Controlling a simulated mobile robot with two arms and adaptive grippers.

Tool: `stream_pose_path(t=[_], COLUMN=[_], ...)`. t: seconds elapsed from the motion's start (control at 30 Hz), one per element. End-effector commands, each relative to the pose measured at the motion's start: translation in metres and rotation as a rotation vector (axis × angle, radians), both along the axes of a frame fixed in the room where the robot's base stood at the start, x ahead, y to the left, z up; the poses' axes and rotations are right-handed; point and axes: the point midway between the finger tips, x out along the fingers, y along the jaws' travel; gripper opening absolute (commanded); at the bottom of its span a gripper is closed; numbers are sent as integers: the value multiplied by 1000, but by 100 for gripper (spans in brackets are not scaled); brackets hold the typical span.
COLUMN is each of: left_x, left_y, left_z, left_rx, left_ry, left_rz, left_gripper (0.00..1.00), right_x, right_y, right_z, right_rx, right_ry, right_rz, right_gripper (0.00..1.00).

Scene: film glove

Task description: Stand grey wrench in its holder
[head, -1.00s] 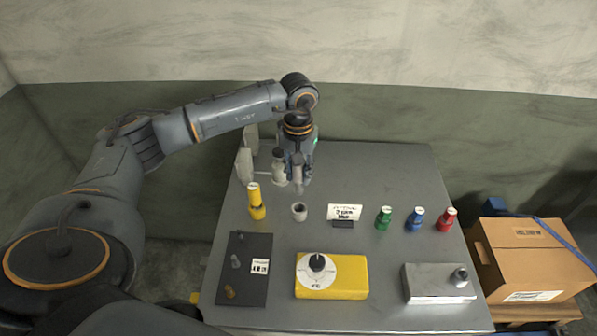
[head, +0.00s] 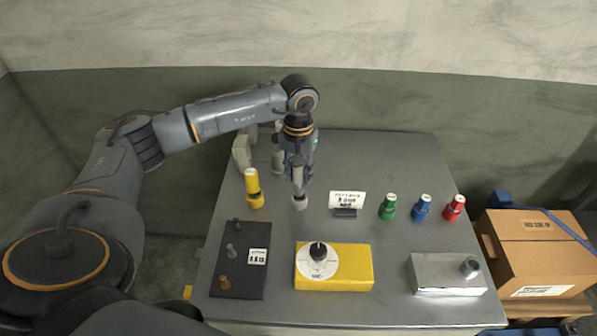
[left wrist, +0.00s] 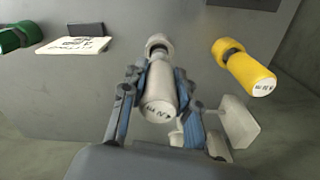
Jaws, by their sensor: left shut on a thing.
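My left gripper (head: 298,172) is shut on the grey wrench, a pale grey cylinder with a labelled end, upright over the table. In the left wrist view the grey wrench (left wrist: 160,106) sits between the blue-grey fingers (left wrist: 154,98). The grey holder (head: 300,203), a small round cup, is directly under the wrench. In the left wrist view the holder (left wrist: 158,43) shows just beyond the wrench's lower end. The lower end meets or overlaps the cup's mouth; I cannot tell how deep it is. My right gripper is out of view.
A yellow piece (head: 253,187) stands in its holder just left. Green (head: 388,206), blue (head: 421,206) and red (head: 455,207) ones stand to the right, past a white sign (head: 347,200). A yellow box with a dial (head: 345,268) is in front. Pale objects (head: 241,152) stand behind.

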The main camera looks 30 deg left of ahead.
Motion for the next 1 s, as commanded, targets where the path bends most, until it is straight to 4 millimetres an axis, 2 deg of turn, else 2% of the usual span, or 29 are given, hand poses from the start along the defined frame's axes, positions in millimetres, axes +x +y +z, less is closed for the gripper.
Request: stream_pose_path(t=[1.0], left_x=[0], left_y=[0], left_z=[1], left_rx=[-1], left_ry=[-1], left_rz=[0], left_gripper=[0], right_x=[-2], right_y=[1], right_z=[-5], right_rx=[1], right_ry=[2], right_rz=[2], right_gripper=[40])
